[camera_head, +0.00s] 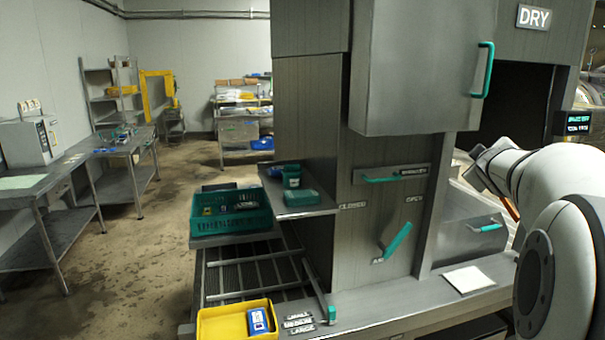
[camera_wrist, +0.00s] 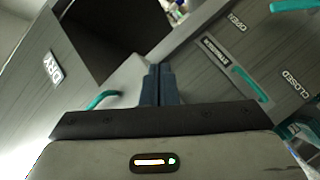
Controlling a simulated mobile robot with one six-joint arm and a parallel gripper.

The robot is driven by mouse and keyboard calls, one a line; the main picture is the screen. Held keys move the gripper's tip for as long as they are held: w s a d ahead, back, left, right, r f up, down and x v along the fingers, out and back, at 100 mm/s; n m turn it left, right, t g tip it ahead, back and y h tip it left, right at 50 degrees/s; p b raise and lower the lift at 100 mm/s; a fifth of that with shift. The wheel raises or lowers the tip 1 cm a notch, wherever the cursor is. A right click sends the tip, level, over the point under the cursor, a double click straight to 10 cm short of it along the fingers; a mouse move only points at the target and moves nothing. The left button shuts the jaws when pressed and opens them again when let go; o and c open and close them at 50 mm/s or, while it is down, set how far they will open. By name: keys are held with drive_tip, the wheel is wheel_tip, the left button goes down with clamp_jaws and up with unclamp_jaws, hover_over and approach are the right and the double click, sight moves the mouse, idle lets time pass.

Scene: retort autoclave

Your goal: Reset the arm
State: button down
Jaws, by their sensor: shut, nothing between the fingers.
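My white arm reaches in from the right edge of the head view, in front of the grey machine (camera_head: 310,110). My gripper (camera_wrist: 158,70) shows in the wrist view with its two dark fingers together and nothing between them. In the head view the fingers are hidden or too unclear to make out. The gripper faces the machine front, apart from the teal handles. In the wrist view a teal handle (camera_wrist: 103,99) lies left of the fingers and a teal lever (camera_wrist: 250,84) lies to the right.
A DRY sign (camera_head: 534,17) marks the dark opening beside my arm. A teal lever (camera_head: 397,241) stands tilted on the panel. A green crate (camera_head: 232,222) and a yellow tray (camera_head: 222,325) with a blue item are at left centre. The floor (camera_head: 130,250) at left is open.

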drive_tip(key=s+a+f+m+g+y, duration=0.2)
drive_tip(key=s+a+f+g, duration=0.3)
drive_tip(key=s+a+f, duration=0.7)
drive_tip(key=s+a+f+m+g+y, duration=0.3)
drive_tip(key=s+a+f+g+y, duration=0.2)
drive_tip(key=s+a+f, duration=0.7)
drive_tip(key=s+a, duration=0.5)
drive_tip(key=s, duration=0.1)
drive_tip(key=shift+a+f+b, duration=0.25)
drive_tip(key=shift+f+b, duration=0.1)
drive_tip(key=shift+b, duration=0.05)
